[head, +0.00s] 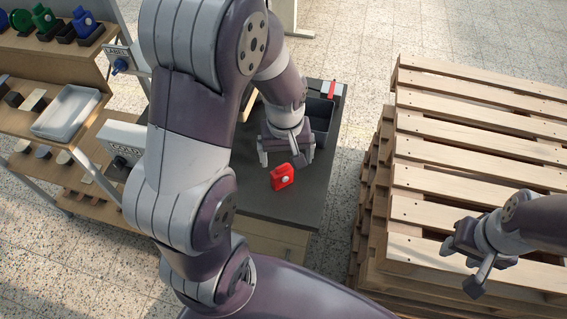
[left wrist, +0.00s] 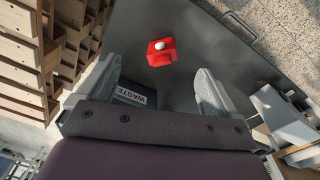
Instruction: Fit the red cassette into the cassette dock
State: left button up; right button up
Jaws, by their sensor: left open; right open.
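The red cassette (head: 282,177), with a round white spot on its face, is on the dark table top (head: 300,205). My left gripper (head: 285,156) is open and empty just behind the cassette in the head view. In the left wrist view the cassette (left wrist: 161,52) shows beyond the gap between the open fingers (left wrist: 155,78), apart from both. My right gripper (head: 463,264) is open and empty at the right, over the pallets. I cannot make out the cassette dock; my left arm hides part of the table.
A dark bin (head: 320,115) stands at the table's back; a bin marked WASTE (left wrist: 133,97) shows in the left wrist view. Shelves (head: 45,55) with green and blue cassettes and a grey tray (head: 66,110) are at left. Wooden pallets (head: 470,130) are stacked at right.

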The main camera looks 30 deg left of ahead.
pick_arm(q)
jog(key=s+d+r+m, duration=0.1)
jog(key=s+m, duration=0.1)
jog(key=s+d+r+m, duration=0.2)
jog(key=s+m, duration=0.1)
jog(key=shift+s+r+m+t, duration=0.15)
jog(key=shift+s+m+t, duration=0.15)
jog(key=shift+t, duration=0.1)
jog(key=m+g+p, duration=0.1)
jog(key=m+p, duration=0.7)
jog(key=m, duration=1.7)
send_over(282, 166)
notch_tip(282, 166, down, 5)
jog(key=f, duration=0.6)
jog(key=shift+w+a+p, duration=0.2)
jog(key=shift+w+p, duration=0.05)
jog(key=shift+p, duration=0.05)
jog(key=f, duration=0.3)
jog(key=f+p, duration=0.1)
jog(key=f, duration=0.1)
jog(key=shift+s+d+f, duration=0.1)
jog(key=shift+s+d, duration=0.05)
jog(key=shift+s, duration=0.1)
jog(key=shift+f, duration=0.4)
jog(key=shift+r, duration=0.15)
jog(key=c, duration=1.2)
